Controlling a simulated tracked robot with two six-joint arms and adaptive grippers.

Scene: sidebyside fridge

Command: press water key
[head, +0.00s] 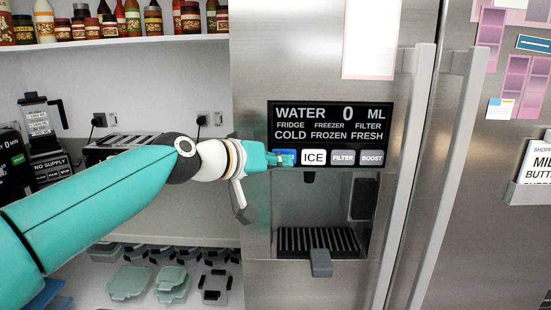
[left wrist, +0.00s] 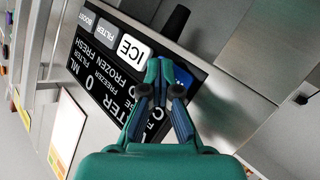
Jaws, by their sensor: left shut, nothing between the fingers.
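The fridge's black control panel (head: 330,118) reads "WATER 0 ML" and has a row of keys below. The blue water key (head: 283,153) is the leftmost and is partly covered by my left gripper (head: 288,159). In the left wrist view the blue key (left wrist: 182,76) shows just beyond the fingertips of my left gripper (left wrist: 158,72). The gripper is shut and empty, its tips at or very near the key; I cannot tell whether they touch. The white ICE key (head: 314,158) is lit white beside it. My right gripper is not in view.
The dispenser recess with its drip grille (head: 318,241) lies below the panel. Long vertical door handles (head: 408,180) stand to the right. A counter with a toaster (head: 112,147) and a shelf of containers (head: 130,281) are at left.

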